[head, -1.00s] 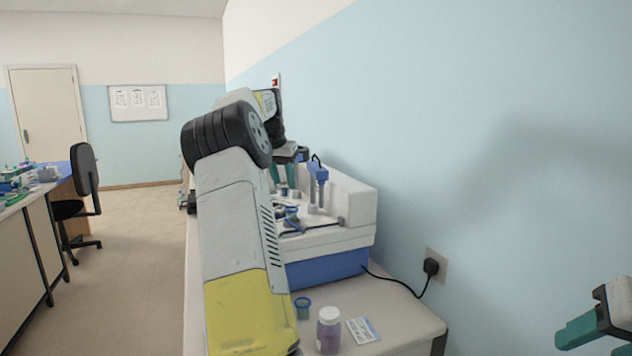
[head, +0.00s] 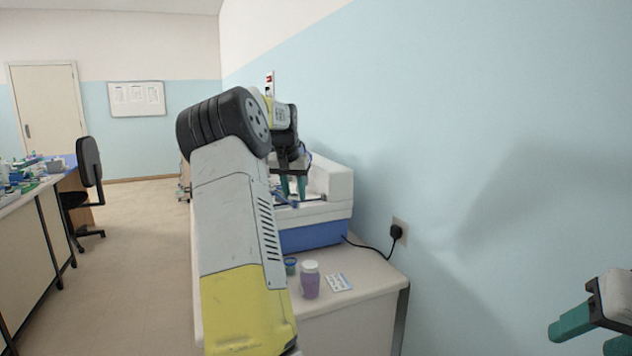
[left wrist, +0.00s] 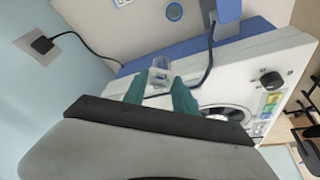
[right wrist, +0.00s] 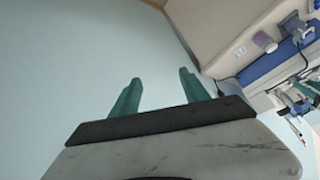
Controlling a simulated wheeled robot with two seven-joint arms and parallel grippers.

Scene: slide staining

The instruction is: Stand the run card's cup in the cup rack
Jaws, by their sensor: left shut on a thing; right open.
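My left gripper (head: 293,187) is over the top of the white and blue machine (head: 318,232), partly behind my own arm. Its green fingers are shut on a small clear cup (left wrist: 160,78), seen between the tips in the left wrist view. A bluish cup (head: 294,201) shows just below the tips in the head view; I cannot tell if it is the same one. My right gripper (head: 585,334) is open and empty, off to the right near the blue wall. The run card may be the small printed card (head: 338,283) on the bench. I cannot clearly make out the cup rack.
A purple jar with a white lid (head: 310,280) and a blue-rimmed cup (head: 290,266) stand on the bench beside the card. A black cable runs from the machine to a wall plug (head: 396,232). The bench front edge is at right. A side bench and chair (head: 88,185) stand left.

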